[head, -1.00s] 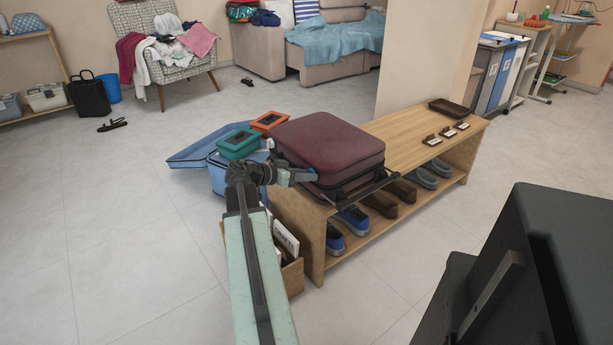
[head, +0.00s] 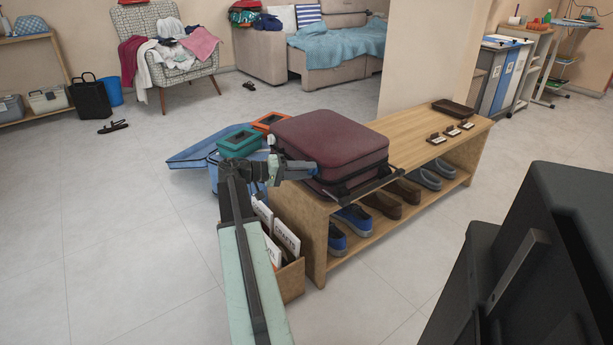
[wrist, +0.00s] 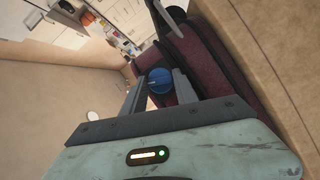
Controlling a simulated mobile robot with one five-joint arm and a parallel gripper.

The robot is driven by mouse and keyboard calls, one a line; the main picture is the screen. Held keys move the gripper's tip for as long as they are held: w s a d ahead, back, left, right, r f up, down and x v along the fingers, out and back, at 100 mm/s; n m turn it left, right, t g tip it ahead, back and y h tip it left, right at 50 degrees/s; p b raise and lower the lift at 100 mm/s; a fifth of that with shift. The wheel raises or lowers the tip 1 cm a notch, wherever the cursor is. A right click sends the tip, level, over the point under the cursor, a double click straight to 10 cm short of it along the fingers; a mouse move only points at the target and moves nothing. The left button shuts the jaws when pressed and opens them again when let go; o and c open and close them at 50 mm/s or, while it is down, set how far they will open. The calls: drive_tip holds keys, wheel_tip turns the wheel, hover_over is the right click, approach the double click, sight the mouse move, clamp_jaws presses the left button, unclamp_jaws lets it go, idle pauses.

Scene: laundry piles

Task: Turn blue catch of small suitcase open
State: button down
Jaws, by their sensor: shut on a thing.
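A small maroon suitcase (head: 328,146) lies on the wooden shoe bench, its handle side toward the front right. In the wrist view the suitcase (wrist: 198,62) fills the upper right, with a round blue catch (wrist: 159,80) on its side. My gripper (wrist: 160,84) has its two dark fingers on either side of the blue catch and is shut on it. In the head view my gripper (head: 308,170) reaches the suitcase's left front corner; the catch is hidden there.
The wooden bench (head: 420,125) holds small label stands (head: 450,132) and a dark tray (head: 455,107); shoes (head: 352,217) sit on its lower shelf. Teal and orange boxes and a blue open container (head: 188,158) stand behind my arm. A box of cards (head: 291,280) is at the bench's left end.

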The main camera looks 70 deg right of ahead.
drive_tip(key=n+b, duration=0.1)
drive_tip(key=n+g+b, duration=0.1)
drive_tip(key=n, duration=0.1)
drive_tip(key=shift+f+b, duration=0.3)
drive_tip(key=shift+n+g+b, duration=0.35)
drive_tip(key=shift+n+g, duration=0.05)
drive_tip(key=shift+n, duration=0.1)
drive_tip(key=shift+r, duration=0.15)
drive_tip(key=c, duration=1)
unclamp_jaws()
drive_tip(key=shift+h, duration=0.4)
drive_tip(key=shift+o, duration=0.2)
drive_tip(key=v, duration=0.7)
drive_tip(key=shift+w+a, duration=0.25)
drive_tip(key=shift+w, duration=0.05)
drive_tip(key=shift+r, duration=0.1)
